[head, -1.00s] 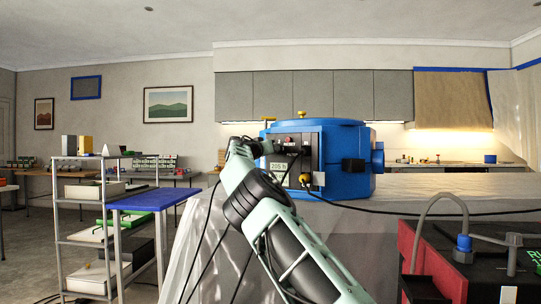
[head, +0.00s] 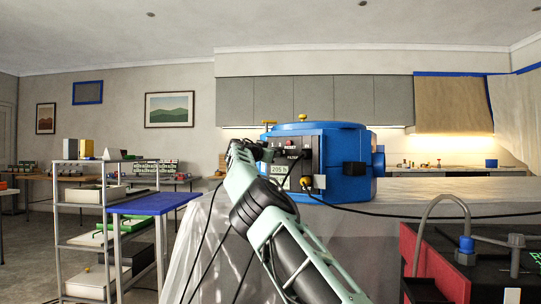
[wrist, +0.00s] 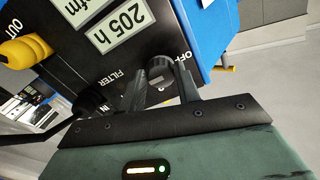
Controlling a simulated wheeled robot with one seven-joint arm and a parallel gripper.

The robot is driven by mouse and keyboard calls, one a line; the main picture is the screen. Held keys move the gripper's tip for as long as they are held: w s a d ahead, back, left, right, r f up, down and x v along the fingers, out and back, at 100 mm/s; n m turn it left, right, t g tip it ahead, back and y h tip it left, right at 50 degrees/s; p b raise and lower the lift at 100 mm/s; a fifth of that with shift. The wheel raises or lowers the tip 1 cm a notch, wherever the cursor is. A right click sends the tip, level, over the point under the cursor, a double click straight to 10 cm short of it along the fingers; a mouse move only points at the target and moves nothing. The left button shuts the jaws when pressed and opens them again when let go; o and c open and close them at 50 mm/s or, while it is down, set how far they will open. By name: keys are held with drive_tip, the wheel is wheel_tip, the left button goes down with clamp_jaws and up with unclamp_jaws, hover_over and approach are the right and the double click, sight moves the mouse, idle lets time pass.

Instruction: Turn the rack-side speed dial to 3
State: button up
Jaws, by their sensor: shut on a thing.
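A blue drying machine (head: 345,150) stands on the covered bench, with a black control panel (head: 306,148) facing me. In the wrist view the panel (wrist: 105,72) carries a "205 h" display (wrist: 121,27) and the words OFF, FILTER, IN and OUT. A small dark round dial (wrist: 158,70) sits near the OFF mark. My gripper (wrist: 161,78) is shut on this dial, one finger on each side. In the head view my gripper (head: 268,152) is at the panel's left edge and hides the dial. I cannot read the dial's setting or number marks.
A yellow connector (wrist: 25,50) with a cable is at OUT, and a dark connector (wrist: 90,98) is near IN. A shelf rack (head: 105,225) and a blue-topped table (head: 155,204) stand left. A red-sided unit (head: 432,270) is at lower right.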

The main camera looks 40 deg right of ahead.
drive_tip(key=shift+f, duration=0.1)
drive_tip(key=o, duration=1)
drive_tip(key=shift+c, duration=0.2)
drive_tip(key=shift+a, duration=0.1)
drive_tip(key=b+v, duration=0.4)
drive_tip(key=v, duration=1.3)
drive_tip(key=shift+b, duration=0.35)
drive_tip(key=shift+s+a, duration=0.1)
drive_tip(key=shift+s, duration=0.05)
